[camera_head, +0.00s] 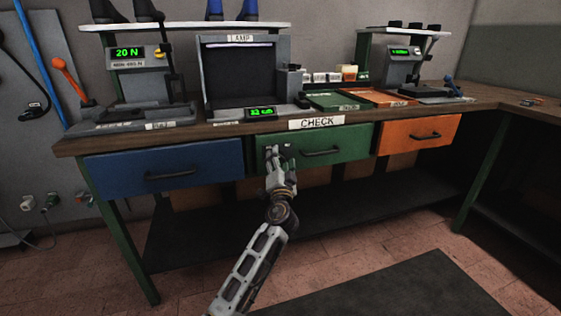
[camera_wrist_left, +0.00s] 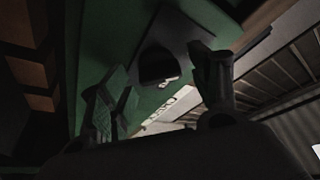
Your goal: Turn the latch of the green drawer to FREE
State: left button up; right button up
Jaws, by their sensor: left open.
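The green drawer (camera_head: 345,139) is under the middle of the bench, with a dark bar handle (camera_head: 321,152). My left gripper (camera_head: 280,152) is in front of the drawer's left part, left of the handle, and covers most of the latch area in the head view. In the left wrist view, the open fingers of the left gripper (camera_wrist_left: 157,95) stand on either side of a dark latch (camera_wrist_left: 158,62) on the green drawer front (camera_wrist_left: 120,45). Pale marks show beside the latch, too dark to read. I cannot tell whether a finger touches it. My right gripper is not in view.
A blue drawer (camera_head: 170,172) is at left and an orange drawer (camera_head: 418,134) at right. The worktop (camera_head: 215,130) above carries test stands, a lamp box (camera_head: 241,70) and trays (camera_head: 379,97). A CHECK label (camera_head: 316,122) is on its edge. The floor in front is clear.

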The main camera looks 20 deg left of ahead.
pick_arm(q)
jog(key=shift+v, duration=3.75)
